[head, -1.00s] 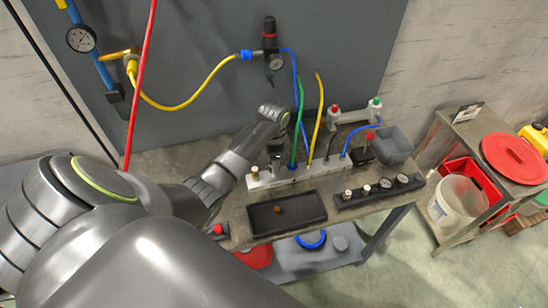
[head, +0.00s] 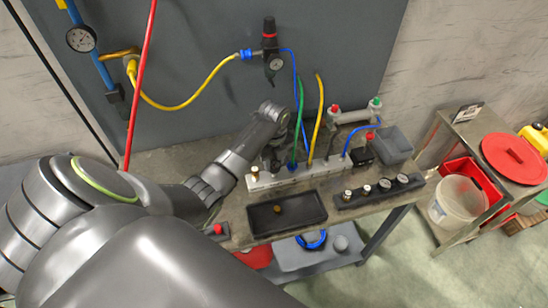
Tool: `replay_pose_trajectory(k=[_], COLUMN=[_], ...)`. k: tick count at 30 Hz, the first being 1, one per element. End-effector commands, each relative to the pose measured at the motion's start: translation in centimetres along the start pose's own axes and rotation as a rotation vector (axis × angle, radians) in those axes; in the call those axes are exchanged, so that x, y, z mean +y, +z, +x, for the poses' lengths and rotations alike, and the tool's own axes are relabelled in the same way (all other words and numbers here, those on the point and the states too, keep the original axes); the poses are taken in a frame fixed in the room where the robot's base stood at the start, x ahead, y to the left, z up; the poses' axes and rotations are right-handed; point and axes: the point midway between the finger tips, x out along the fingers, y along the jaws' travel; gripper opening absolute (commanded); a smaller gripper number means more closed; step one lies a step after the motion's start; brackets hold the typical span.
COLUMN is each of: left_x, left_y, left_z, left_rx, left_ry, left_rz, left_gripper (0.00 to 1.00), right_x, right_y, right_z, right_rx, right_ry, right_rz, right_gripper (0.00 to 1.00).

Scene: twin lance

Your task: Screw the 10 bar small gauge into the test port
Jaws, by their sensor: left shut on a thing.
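My left gripper (head: 271,158) is at the far end of my left arm, over the left part of the pale manifold block (head: 318,169) on the bench. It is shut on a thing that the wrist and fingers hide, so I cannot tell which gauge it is. A brass-topped port (head: 254,171) shows on the block, just left of the gripper. A black rack (head: 358,199) in front of the block holds several small gauges and fittings (head: 403,179). The dial markings are too small to read. My right gripper is not in view.
Green, yellow and blue hoses (head: 317,120) rise from the block right of the gripper. A black tray (head: 287,218) with a small brass piece (head: 278,209) lies in front. A grey bin (head: 393,145) stands at the bench's right end. A red hose (head: 143,80) hangs at left.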

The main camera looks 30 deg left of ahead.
Motion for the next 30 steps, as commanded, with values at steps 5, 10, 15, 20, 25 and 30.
replay_pose_trajectory(k=[5, 10, 15, 20, 25, 30], left_x=[-0.05, -0.05, -0.06, -0.06, -0.06, -0.06], left_y=[0.05, 0.05, 0.05, 0.06, 0.06, 0.06], left_z=[-0.05, -0.04, -0.03, -0.03, -0.03, -0.03], left_rx=[-0.002, -0.002, -0.002, -0.003, -0.003, -0.003], left_ry=[-0.001, -0.001, -0.001, -0.001, -0.001, -0.001], left_rz=[0.204, 0.400, 0.596, 0.740, 0.782, 0.780], left_gripper=[0.06, 0.06, 0.06, 0.06, 0.06, 0.40], right_x=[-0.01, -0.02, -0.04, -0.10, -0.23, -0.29], right_y=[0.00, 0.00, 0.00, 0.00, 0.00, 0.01], right_z=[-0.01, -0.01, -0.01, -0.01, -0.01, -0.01], right_rx=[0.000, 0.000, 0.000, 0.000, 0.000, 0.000], right_ry=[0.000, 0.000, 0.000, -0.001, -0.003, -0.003], right_rz=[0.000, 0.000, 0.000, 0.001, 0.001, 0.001], right_gripper=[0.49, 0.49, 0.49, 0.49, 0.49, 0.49])
